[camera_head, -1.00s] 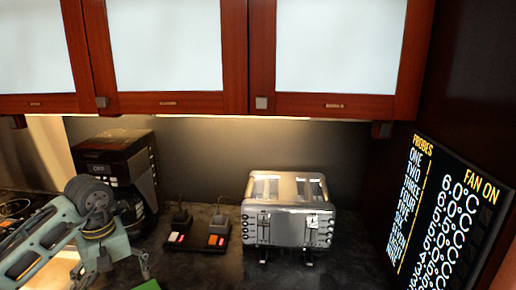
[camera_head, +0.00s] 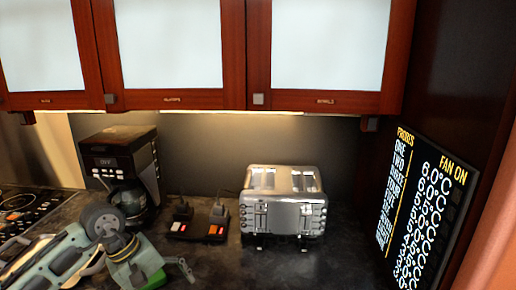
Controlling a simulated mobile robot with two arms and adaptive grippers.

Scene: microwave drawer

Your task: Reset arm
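My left arm comes in from the lower left. Its gripper (camera_head: 172,272) hangs low over the counter, in front of the coffee maker (camera_head: 122,170), and looks apart from it. Its fingers are small and partly cut by the picture's lower edge, so I cannot tell whether they are open or shut. A green item (camera_head: 155,279) shows just behind or beside the fingers; whether they touch it is unclear. My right gripper is out of view.
A silver toaster (camera_head: 284,207) stands mid-counter. Two small dark devices with lit switches (camera_head: 198,225) sit left of it. A stovetop (camera_head: 28,208) is at far left. A display panel (camera_head: 425,210) leans at right. Wooden cabinets (camera_head: 235,55) hang above. Counter right of the toaster is clear.

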